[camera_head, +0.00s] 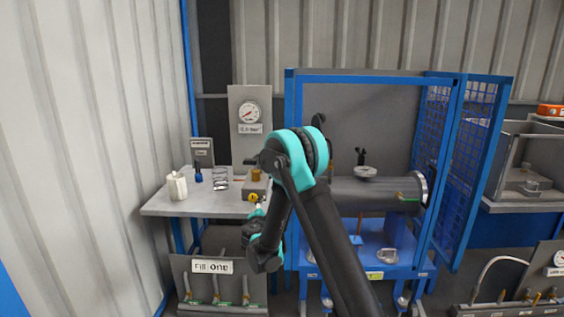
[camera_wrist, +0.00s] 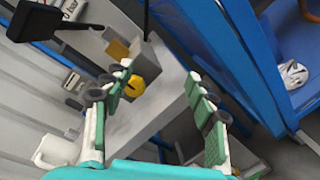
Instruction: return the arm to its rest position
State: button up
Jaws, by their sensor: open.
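My black and teal arm rises through the middle of the head view and bends down toward the right end of the grey side table (camera_head: 165,207). My gripper (camera_head: 259,209) is small and partly hidden by the arm there. In the wrist view my gripper (camera_wrist: 165,105) is open, its two green-padded fingers wide apart with nothing between them. Beyond the left finger is a yellow round knob (camera_wrist: 134,86) on a grey block; the knob also shows in the head view (camera_head: 253,198).
A blue frame (camera_head: 290,115) with mesh doors (camera_head: 470,150) surrounds a grey flanged cylinder (camera_head: 375,192) at right. A white jug (camera_head: 176,186) and a gauge panel (camera_head: 249,114) stand on the side table. A "Fill" panel (camera_head: 212,266) is below. Corrugated wall closes the left.

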jog(key=s+d+r+m+g+h, duration=0.1)
jog(key=s+d+r+m+g, duration=0.15)
jog(key=s+d+m, duration=0.65)
jog(key=s+d+r+m+g+h, duration=0.1)
jog(key=s+d+m+g, duration=0.4)
jog(key=d, duration=0.9)
jog(key=s+d+f+m+g+y, duration=0.1)
jog(key=s+f+m+g+y, duration=0.1)
jog(key=s, duration=1.3)
jog(key=s+d+f+m+g+y, duration=0.1)
jog(key=s+f+m, duration=0.4)
jog(key=s, duration=0.9)
jog(key=shift+s+d+m+g+y, duration=0.3)
jog(key=shift+s+m+g+y, duration=0.1)
jog(key=shift+m+g+y, duration=0.5)
